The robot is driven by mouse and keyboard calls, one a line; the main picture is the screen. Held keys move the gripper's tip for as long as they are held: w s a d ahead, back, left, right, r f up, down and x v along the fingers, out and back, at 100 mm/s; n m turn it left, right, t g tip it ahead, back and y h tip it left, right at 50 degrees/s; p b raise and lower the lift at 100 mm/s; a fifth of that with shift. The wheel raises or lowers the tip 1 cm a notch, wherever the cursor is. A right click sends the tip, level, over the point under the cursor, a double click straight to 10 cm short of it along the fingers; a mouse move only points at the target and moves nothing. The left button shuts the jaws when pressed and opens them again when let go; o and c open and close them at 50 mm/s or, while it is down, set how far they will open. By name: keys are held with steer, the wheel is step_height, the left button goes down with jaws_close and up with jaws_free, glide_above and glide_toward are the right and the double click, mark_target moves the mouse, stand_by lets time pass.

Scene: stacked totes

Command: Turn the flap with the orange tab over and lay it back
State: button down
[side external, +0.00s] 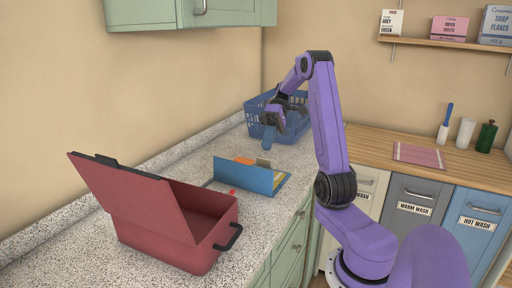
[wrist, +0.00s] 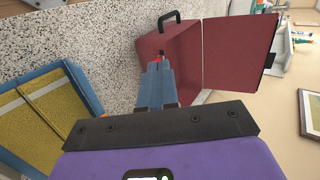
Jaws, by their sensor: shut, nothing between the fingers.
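A low blue case or tote (side external: 250,177) stands on the counter, with yellow showing inside it. An orange tab (side external: 243,160) shows just above its blue near panel; how the flap lies is partly hidden by that panel. In the wrist view the blue-edged case with yellow panels (wrist: 62,80) fills the left side. My gripper (side external: 268,145) is beyond the case, beside the blue basket, pointing down with its blue fingers together and empty. In the wrist view the closed fingers (wrist: 156,70) are apart from the case.
A red box (side external: 165,235) with its lid raised stands at the near left; it also shows in the wrist view (wrist: 180,50). A blue basket (side external: 290,130) stands at the back of the counter. A small red thing (side external: 231,191) lies between red box and blue case.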

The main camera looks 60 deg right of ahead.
steer(key=w+a+f+n+g+h, duration=0.1)
steer(key=a+f+n+g+h, duration=0.35)
steer(key=n+h, duration=0.35)
steer(key=w+a+r+n+t+h, duration=0.3)
steer(key=w+a+n+t+h, duration=0.3)
steer(key=w+n+h, duration=0.35)
glide_toward(242, 165)
step_height(242, 165, down, 5)
steer(key=d, duration=0.2)
steer(key=shift+w+d+g+h, duration=0.25)
steer(key=shift+w+d+h, duration=0.1)
steer(key=shift+d+h, duration=0.15)
